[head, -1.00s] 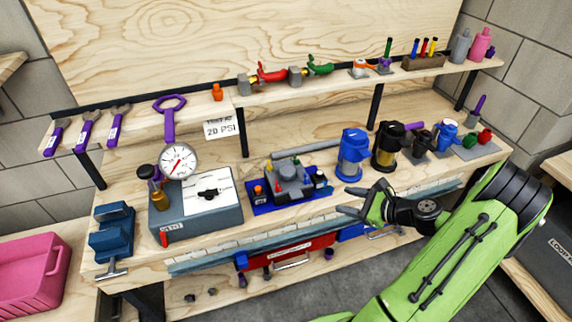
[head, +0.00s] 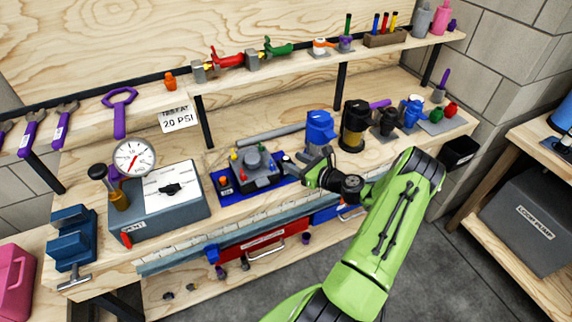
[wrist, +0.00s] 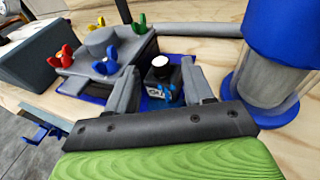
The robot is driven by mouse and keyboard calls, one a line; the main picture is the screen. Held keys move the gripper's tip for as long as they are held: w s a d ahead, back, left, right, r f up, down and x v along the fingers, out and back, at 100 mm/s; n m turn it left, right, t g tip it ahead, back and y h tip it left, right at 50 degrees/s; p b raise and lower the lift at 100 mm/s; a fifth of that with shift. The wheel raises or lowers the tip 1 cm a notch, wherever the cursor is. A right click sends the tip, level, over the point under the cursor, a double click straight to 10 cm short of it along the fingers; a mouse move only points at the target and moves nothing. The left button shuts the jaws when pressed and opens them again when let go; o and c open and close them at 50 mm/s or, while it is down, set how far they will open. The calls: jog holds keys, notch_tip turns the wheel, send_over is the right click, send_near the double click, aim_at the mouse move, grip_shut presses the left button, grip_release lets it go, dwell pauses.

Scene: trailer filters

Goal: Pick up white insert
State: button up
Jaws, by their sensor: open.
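A small round white piece (wrist: 159,61), which looks like the white insert, sits on top of a dark block (wrist: 162,76) with a blue wing nut in front, in the wrist view. My gripper (wrist: 161,84) is open, with one grey finger on each side of the dark block. The fingers appear apart from the white piece, and nothing is held.
A grey housing with coloured wing nuts (wrist: 103,50) stands left of my fingers. A blue-topped filter with a clear bowl (wrist: 272,62) stands close on the right. A grey pipe (head: 271,135) lies behind the tray. A gauge box (head: 160,205) is farther left.

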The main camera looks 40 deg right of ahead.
jog(key=shift+x, duration=1.25)
jog(key=shift+s, duration=0.1)
grip_shut()
